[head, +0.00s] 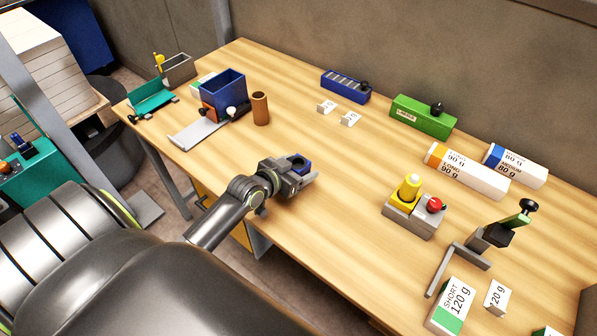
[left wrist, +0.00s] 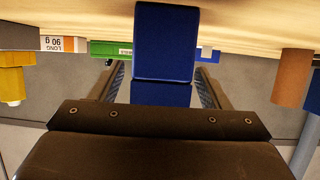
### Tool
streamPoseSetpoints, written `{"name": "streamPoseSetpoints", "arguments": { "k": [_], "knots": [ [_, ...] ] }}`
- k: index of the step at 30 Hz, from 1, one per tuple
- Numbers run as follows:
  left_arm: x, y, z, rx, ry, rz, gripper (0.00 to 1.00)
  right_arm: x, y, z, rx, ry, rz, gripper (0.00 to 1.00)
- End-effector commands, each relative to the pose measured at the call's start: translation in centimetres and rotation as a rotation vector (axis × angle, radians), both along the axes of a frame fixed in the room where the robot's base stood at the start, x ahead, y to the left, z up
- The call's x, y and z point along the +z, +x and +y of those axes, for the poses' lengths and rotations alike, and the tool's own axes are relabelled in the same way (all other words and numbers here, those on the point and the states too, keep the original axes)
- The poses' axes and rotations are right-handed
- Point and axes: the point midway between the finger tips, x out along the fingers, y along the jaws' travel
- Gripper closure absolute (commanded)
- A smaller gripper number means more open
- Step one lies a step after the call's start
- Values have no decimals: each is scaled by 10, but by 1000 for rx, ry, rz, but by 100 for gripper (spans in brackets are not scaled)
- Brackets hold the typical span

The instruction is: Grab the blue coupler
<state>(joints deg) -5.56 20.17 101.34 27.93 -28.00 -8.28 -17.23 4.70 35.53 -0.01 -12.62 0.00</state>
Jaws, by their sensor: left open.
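My left gripper (head: 304,173) reaches in over the near edge of the wooden table, with its jaws open. The blue coupler (head: 301,161) is at its fingertips in the head view, mostly hidden by the jaws. In the left wrist view the coupler (left wrist: 165,42) is a blue block shape in the middle, between the two spread fingers of the gripper (left wrist: 160,82). Gaps show on both sides of it there, so the fingers look apart from it. My right gripper is not in view.
A brown cylinder (head: 260,108) and a blue bin (head: 223,92) stand to the left. A yellow cylinder (head: 409,188) and red button (head: 434,204) sit on a grey base to the right. A green block (head: 423,117) lies behind. The table (head: 340,215) is clear around the gripper.

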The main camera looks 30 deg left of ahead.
Motion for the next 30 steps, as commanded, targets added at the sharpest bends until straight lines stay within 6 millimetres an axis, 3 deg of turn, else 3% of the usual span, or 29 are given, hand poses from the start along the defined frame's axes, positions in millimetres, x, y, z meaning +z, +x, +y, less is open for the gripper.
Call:
{"name": "streamPoseSetpoints", "arguments": {
  "k": [8, 20, 30],
  "knots": [
    [-1, 3, 0, 0, 0, 0, 29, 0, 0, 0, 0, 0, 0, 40],
    [-1, 2, 0, 0, 1, 0, 80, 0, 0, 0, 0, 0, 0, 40],
    [9, 3, 0, -2, 3, -2, 81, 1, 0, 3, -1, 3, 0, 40]
  ]
}}
